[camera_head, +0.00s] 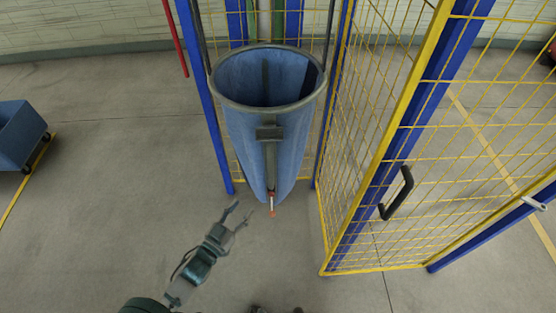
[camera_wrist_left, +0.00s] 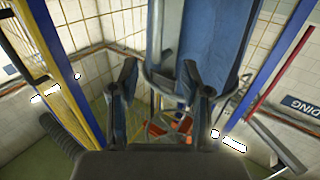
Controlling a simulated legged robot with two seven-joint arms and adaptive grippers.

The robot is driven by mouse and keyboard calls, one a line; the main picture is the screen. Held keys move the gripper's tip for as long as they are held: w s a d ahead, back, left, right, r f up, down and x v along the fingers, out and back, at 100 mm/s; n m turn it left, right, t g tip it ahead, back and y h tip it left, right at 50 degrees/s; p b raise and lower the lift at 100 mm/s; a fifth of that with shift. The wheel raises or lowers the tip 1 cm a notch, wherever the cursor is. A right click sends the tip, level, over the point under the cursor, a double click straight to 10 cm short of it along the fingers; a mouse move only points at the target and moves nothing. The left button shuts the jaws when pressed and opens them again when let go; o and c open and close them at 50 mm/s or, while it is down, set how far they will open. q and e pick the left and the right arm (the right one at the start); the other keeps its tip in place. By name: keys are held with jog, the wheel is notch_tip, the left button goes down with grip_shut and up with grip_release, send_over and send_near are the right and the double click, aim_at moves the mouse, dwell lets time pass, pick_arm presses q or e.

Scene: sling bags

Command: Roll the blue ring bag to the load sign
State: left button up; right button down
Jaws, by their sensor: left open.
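The blue ring bag (camera_head: 250,135) hangs upright inside a blue-and-yellow frame in the head view. Its round grey rim (camera_head: 222,100) is open at the top, and it tapers to a narrow bottom. A dark strap with a clasp runs down its front, ending in a small red tip (camera_head: 272,207). My left gripper (camera_head: 236,212) is open and empty, low and to the left of the bag's bottom, apart from it. In the left wrist view, my open fingers (camera_wrist_left: 160,85) have the blue bag (camera_wrist_left: 208,45) beyond them to the right. My right gripper is not in view.
A yellow mesh gate (camera_head: 375,150) with a black handle (camera_head: 396,195) stands right of the bag. A blue bin (camera_head: 18,135) on wheels is at far left. A sign (camera_wrist_left: 303,107) with partly cut-off letters shows in the left wrist view.

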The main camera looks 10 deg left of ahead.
pick_arm(q)
send_near(269, 174)
jog(key=p+x, duration=0.1)
jog(key=x, duration=0.9)
jog(key=shift+w+a+f+p, duration=0.1)
jog(key=shift+f+p, duration=0.1)
jog(key=shift+p, duration=0.15)
jog(key=shift+w+d, duration=0.2)
jog(key=shift+w, duration=0.35)
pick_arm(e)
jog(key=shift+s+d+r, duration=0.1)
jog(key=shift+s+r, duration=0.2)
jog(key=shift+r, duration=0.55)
pick_arm(q)
grip_shut()
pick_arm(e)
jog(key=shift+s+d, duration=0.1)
